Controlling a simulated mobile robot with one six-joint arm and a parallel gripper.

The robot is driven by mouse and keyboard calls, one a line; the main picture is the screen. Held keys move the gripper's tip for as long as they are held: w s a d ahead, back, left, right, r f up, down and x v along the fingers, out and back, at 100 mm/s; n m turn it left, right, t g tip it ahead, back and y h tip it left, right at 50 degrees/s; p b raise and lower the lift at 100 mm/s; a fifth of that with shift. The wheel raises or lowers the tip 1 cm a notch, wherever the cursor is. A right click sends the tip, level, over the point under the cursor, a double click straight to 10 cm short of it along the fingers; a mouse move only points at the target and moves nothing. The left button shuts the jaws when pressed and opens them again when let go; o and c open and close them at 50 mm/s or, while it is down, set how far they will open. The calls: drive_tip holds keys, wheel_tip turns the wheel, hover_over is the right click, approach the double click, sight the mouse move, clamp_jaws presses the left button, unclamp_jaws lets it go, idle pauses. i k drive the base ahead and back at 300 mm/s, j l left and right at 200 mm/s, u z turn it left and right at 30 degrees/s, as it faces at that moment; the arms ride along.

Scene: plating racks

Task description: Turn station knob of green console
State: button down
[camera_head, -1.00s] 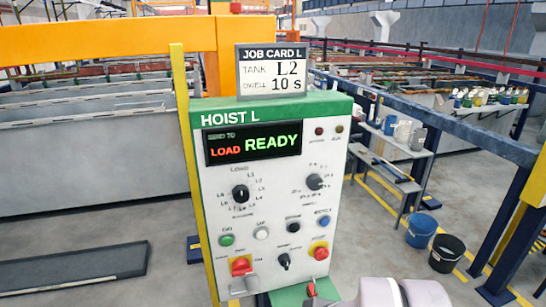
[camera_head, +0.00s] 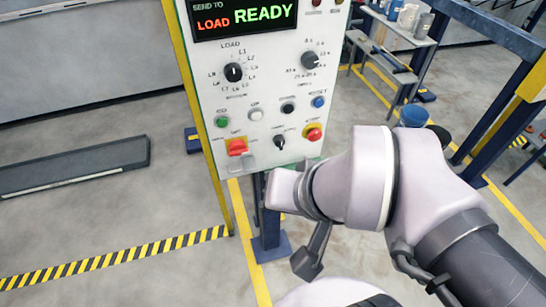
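The console panel (camera_head: 272,90) stands upright at upper centre, white-faced with green trim and a yellow post on its left. Its display (camera_head: 243,18) reads SEND TO LOAD and READY. The black station knob (camera_head: 233,72) sits at the panel's left, ringed by LOAD and L-number labels; its pointer is too small to read surely. A second black dial (camera_head: 310,61) is on the right. My arm's pale wrist is below and right of the panel, apart from the knob. A dark end piece hangs under it; the gripper's fingers cannot be made out.
The panel also has a green button (camera_head: 222,122), a white button (camera_head: 256,114), a lower black selector (camera_head: 279,142), a red switch (camera_head: 237,147) and a red stop button (camera_head: 313,134). A bench (camera_head: 394,72) and blue bucket (camera_head: 414,115) stand right.

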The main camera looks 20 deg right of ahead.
sight(233, 72)
drive_tip(key=k+j+z, duration=0.2)
drive_tip(key=j, duration=0.25)
drive_tip(key=k+j+z, duration=0.2)
drive_tip(key=j, duration=0.2)
drive_tip(key=k+j+z, duration=0.2)
drive_tip(key=j, duration=0.2)
drive_tip(key=i, duration=0.1)
